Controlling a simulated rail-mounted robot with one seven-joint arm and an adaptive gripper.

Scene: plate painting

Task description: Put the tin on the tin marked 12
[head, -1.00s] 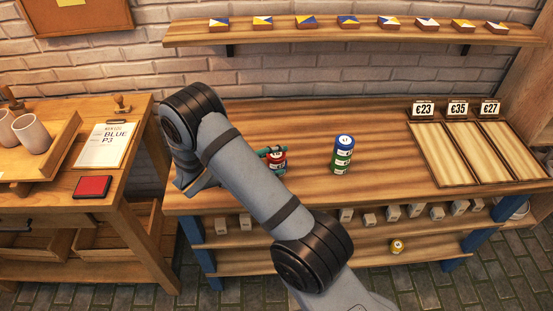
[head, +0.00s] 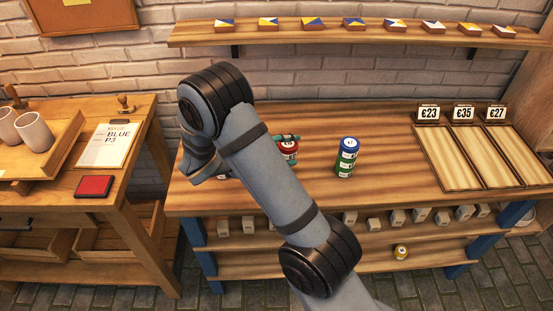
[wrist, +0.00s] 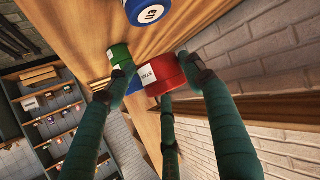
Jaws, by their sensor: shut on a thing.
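A red tin (head: 288,148) with a pale round top mark shows beside my forearm in the head view. My gripper (wrist: 158,68) is shut on this red tin (wrist: 168,74), its dark green fingers around it in the wrist view. The number on the blue top is too small to read. In the wrist view, a green tin (wrist: 119,54), a blue part behind the red tin, and a blue top with a mark (wrist: 150,13) show. My forearm hides most of the gripper in the head view.
Three wooden trays (head: 446,187) with price signs stand at the bench's right. A yellow tin (head: 401,252) and several small blocks are on the lower shelves. The bench between stack and trays is clear.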

